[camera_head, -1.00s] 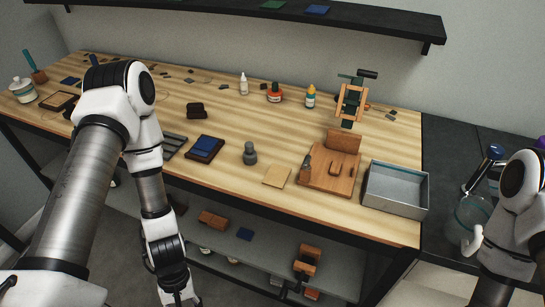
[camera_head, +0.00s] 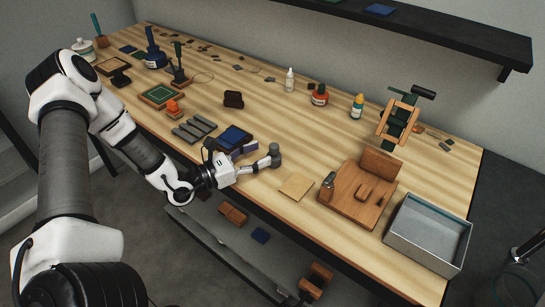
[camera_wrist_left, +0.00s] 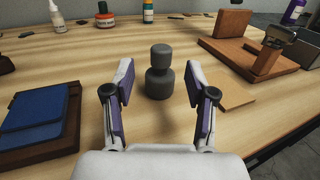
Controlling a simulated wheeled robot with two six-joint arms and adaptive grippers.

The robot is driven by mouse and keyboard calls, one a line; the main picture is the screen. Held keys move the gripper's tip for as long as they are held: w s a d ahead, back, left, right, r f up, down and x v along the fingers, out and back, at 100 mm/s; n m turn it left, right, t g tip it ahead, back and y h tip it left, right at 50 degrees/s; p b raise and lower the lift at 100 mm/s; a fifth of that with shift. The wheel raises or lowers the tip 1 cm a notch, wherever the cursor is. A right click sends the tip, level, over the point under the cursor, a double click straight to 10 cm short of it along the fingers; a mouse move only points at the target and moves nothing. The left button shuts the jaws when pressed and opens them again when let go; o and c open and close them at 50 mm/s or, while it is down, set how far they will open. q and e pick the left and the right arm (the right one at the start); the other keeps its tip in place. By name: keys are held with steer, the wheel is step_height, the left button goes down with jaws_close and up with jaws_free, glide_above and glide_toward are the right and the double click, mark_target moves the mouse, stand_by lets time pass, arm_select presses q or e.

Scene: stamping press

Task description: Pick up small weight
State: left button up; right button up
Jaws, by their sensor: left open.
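The small weight (camera_head: 275,154) is a dark grey knobbed cylinder standing upright on the wooden table near its front edge. In the left wrist view the small weight (camera_wrist_left: 160,72) stands straight ahead, centred between the fingers. My left gripper (camera_head: 258,157) is just left of it in the head view, low over the table. In the left wrist view my left gripper (camera_wrist_left: 160,95) is open, with purple-lined fingers on either side of the weight's near space; whether they touch it is not clear, but a gap shows on both sides. My right gripper is not in view.
A blue pad on a dark block (camera_wrist_left: 42,120) lies left of the gripper. A tan sheet (camera_head: 296,186), a wooden board with upright block (camera_head: 345,202) and a grey metal tray (camera_head: 412,257) stand to the right. Bottles (camera_head: 319,95) stand behind; the wood between is clear.

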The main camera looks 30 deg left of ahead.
mark_target(270, 150)
arm_select(q)
steer(key=x, duration=0.5)
steer(key=shift+w+d+f, duration=0.25)
steer(key=shift+w+f, duration=0.05)
steer(key=shift+s+a+r, duration=0.1)
steer(key=shift+s+a, duration=0.1)
steer(key=shift+s, duration=0.1)
steer(key=shift+w+d, duration=0.1)
steer(key=shift+w, duration=0.05)
jaws_close()
